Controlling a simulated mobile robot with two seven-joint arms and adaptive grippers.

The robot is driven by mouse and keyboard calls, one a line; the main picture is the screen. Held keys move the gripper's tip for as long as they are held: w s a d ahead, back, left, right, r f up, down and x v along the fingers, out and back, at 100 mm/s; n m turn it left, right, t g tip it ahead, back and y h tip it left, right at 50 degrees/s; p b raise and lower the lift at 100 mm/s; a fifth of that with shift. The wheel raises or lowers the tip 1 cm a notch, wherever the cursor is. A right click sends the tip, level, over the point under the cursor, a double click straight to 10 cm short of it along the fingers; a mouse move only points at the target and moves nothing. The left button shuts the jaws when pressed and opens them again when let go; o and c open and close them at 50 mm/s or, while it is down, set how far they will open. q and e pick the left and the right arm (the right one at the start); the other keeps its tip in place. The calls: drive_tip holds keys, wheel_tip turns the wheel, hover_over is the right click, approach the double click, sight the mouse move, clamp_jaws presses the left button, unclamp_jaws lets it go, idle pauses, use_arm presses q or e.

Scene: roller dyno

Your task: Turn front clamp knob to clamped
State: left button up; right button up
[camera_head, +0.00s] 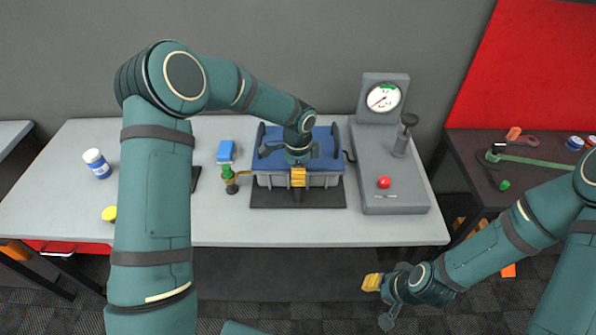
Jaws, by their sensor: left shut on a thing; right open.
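The roller dyno (265,178) is a grey box with a blue top on a dark mat (325,198) in the middle of the table. My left gripper (298,178) reaches over it from above, its yellow fingers at the front face. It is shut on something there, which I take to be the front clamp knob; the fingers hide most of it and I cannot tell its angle. A dark piece shows just below the fingertips. My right gripper (372,283) is open and empty, low in front of the table's front edge.
A grey gauge stand (390,160) with a dial (383,97), a dark lever (405,135) and a red button (384,182) stands right of the dyno. A green-topped brass fitting (229,180), blue block (226,151) and white-blue bottle (97,163) lie left. A dark side table (470,180) is at right.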

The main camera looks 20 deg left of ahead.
idle(0.4)
use_arm(q)
drive_tip(key=o, duration=1.2)
wheel_tip(320, 180, up, 12)
drive_tip(key=shift+r, duration=0.1)
